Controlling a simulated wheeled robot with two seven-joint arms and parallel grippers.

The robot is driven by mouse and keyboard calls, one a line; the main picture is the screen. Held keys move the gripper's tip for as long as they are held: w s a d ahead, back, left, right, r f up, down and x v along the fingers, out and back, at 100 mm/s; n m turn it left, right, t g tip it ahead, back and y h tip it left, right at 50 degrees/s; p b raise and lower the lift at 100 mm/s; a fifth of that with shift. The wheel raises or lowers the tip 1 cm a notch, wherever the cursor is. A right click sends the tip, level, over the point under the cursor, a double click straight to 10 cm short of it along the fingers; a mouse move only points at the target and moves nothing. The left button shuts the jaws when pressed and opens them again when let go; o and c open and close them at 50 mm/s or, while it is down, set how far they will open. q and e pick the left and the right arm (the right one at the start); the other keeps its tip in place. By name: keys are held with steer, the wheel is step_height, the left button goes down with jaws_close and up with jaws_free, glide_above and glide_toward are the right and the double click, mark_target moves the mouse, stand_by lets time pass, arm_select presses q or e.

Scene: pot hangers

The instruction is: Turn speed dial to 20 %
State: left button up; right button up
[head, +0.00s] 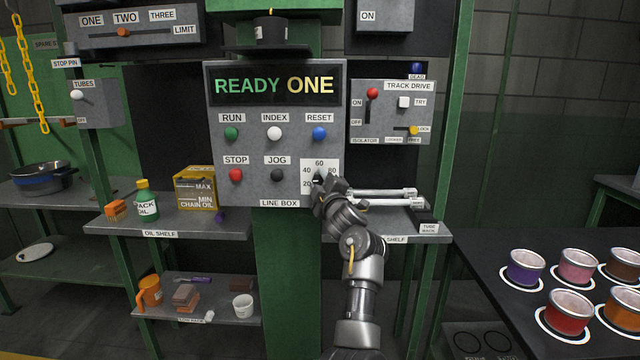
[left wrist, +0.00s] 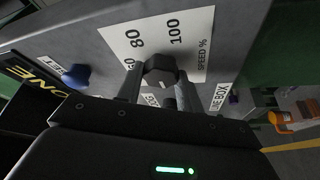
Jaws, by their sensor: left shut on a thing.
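The speed dial (left wrist: 160,68) is a dark knob on a white scale plate (head: 310,167) at the lower right of the line box (head: 255,190). The plate reads 20, 40, 60 and 80 in the head view, and 80, 100 and "SPEED %" in the left wrist view. My left gripper (head: 321,182) is at the dial, its fingers (left wrist: 157,86) on either side of the knob and shut on it. The gripper covers part of the dial and plate in the head view. I cannot tell which mark the dial points to. My right gripper is out of view.
The line box display reads "READY ONE". Red STOP (head: 236,174), black JOG (head: 277,174) and blue RESET (head: 319,133) buttons sit close to the dial. Pale tubes (head: 380,198) lie on a shelf just right of my left gripper. An oil shelf (head: 165,226) stands left.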

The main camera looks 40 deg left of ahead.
arm_select(q)
steer(key=n+g, duration=0.1)
steer(key=n, duration=0.2)
steer(key=shift+r+n+h, duration=0.1)
steer(key=shift+n+h, duration=0.3)
steer(key=shift+n+g+h, duration=0.3)
steer(key=shift+n, duration=0.3)
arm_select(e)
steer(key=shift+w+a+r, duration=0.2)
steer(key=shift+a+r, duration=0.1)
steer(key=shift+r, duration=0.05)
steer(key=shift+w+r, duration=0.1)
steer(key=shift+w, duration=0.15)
arm_select(q)
steer(key=o, duration=1)
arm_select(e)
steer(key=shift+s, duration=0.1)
